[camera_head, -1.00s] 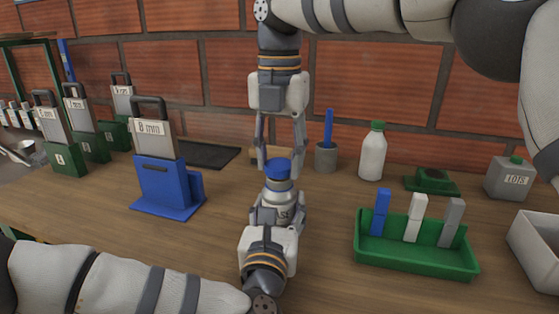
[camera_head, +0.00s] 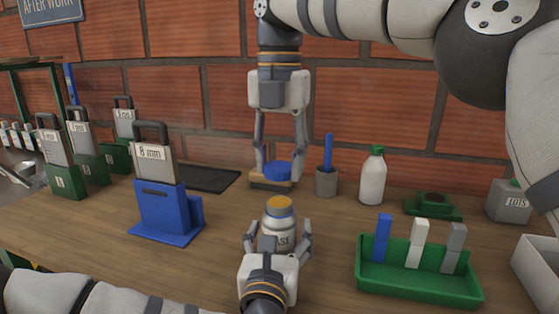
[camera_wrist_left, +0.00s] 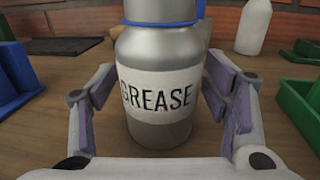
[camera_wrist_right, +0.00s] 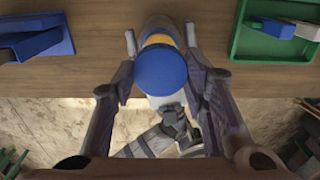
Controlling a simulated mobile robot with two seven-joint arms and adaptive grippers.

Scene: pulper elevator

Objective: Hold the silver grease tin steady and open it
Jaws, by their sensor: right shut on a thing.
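The silver grease tin (camera_head: 279,239) stands upright on the table, with yellow-orange grease showing at its uncovered top. Its label reads "GREASE" in the left wrist view (camera_wrist_left: 158,95). My left gripper (camera_head: 278,232) is open around the tin, with a finger on each side and gaps between fingers and tin. My right gripper (camera_head: 278,166) is shut on the blue lid (camera_head: 278,171), above and behind the tin. The lid also shows between the fingers in the right wrist view (camera_wrist_right: 161,71), covering most of the tin there.
A blue stand (camera_head: 165,208) is to the left, with a black mat (camera_head: 205,179) behind it. A green tray (camera_head: 418,283) with upright blocks is at right. A grey cup (camera_head: 326,183) and white bottle (camera_head: 372,178) stand at the back. Table around the tin is clear.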

